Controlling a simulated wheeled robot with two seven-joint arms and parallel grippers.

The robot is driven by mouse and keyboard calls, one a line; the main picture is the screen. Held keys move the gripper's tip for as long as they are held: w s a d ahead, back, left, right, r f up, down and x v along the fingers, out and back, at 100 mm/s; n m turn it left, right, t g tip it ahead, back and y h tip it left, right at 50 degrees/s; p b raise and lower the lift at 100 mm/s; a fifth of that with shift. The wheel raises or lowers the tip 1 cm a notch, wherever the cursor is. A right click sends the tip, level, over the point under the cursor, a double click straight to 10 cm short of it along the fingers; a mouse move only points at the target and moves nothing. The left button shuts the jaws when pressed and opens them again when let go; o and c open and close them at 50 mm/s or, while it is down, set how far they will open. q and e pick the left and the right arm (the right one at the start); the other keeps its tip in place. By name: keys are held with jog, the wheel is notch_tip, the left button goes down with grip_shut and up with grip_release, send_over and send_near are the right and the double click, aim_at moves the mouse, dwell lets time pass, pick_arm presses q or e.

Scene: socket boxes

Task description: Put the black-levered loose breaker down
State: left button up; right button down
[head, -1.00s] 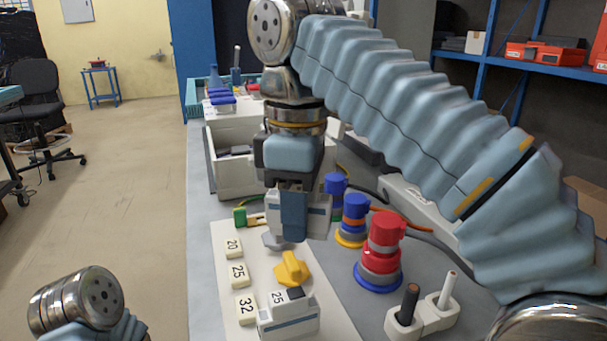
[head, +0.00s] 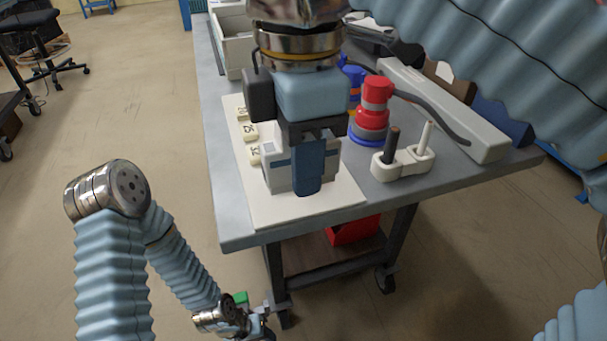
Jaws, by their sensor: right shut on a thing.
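My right gripper (head: 307,175) points down and is shut on a pale grey breaker with a blue band (head: 279,178). The fingers cover much of the breaker, and its lever is hidden. The breaker is over the front part of the white board (head: 331,200); I cannot tell whether it touches the board. My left gripper (head: 262,322) is low at the bottom edge of the head view, in front of the table and below its top. A small green thing (head: 240,298) shows beside it. Its fingers are too small and cut off to read.
Right of the board are a red plug (head: 374,105) and a white holder (head: 402,165) with a dark and a white rod. A long light grey box (head: 440,110) lies behind.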

send_over(302, 200)
jog(key=f, duration=0.6)
jog(key=shift+s+b, duration=0.3)
jog(key=shift+b, duration=0.1)
jog(key=shift+w+f+b, duration=0.2)
jog(key=shift+f+b, duration=0.05)
jog(key=shift+f, duration=0.7)
jog(key=shift+w+f+b, duration=0.15)
jog(key=shift+f+b, duration=0.05)
jog(key=shift+f, duration=0.7)
jog(key=shift+f, duration=0.2)
jog(key=c, duration=0.8)
grip_release()
jog(key=shift+r, duration=0.15)
jog(key=shift+r+p, duration=1.4)
jog(key=shift+r, duration=4.65)
